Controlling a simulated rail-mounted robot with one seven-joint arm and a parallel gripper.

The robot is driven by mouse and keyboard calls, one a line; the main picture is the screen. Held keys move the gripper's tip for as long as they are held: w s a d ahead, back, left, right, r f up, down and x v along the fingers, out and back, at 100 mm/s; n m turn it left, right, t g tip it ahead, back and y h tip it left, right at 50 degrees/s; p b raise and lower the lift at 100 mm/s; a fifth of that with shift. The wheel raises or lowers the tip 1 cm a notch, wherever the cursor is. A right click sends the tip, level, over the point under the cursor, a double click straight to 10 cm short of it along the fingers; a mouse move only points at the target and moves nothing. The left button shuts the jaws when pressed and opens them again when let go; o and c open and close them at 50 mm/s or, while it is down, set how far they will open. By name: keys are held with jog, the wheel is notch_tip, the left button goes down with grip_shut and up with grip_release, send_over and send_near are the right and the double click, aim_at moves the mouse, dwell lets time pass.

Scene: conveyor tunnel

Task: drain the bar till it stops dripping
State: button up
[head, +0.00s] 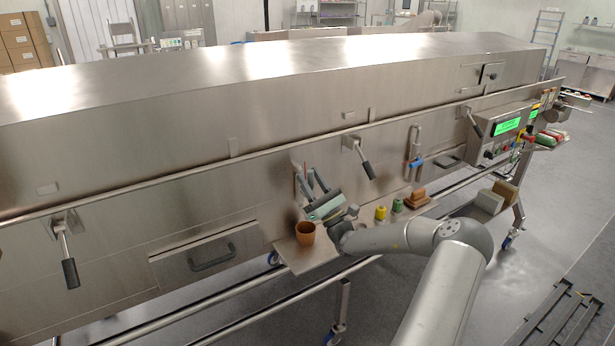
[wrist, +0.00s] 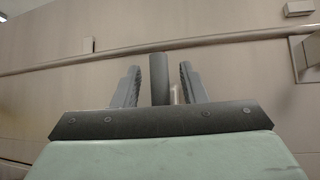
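My gripper (head: 311,178) is up against the tunnel's front, above a small steel shelf. Its two fingers stand apart and point at the steel wall. In the wrist view a grey upright cylinder (wrist: 158,78) shows between the fingers (wrist: 160,80), with gaps seen on both sides. A small pale piece (wrist: 175,94) shows just right of it. A thin reddish stick-like thing (head: 305,168) shows by the fingertips in the head view. I cannot tell which of these is the bar, and no drips can be made out. A brown pot (head: 305,233) stands on the shelf below my gripper.
The shelf (head: 300,259) also bears a yellow piece (head: 381,213), a green piece (head: 397,205) and brown blocks (head: 417,199). Lever handles (head: 365,164) and a rail run along the tunnel (head: 180,140). A control panel (head: 506,128) is at right. The floor at front right holds a dark frame (head: 565,310).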

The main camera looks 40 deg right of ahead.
jog(key=b+v, duration=0.3)
jog(key=v, duration=1.2)
jog(key=shift+s+b, duration=0.25)
jog(key=shift+b, duration=0.15)
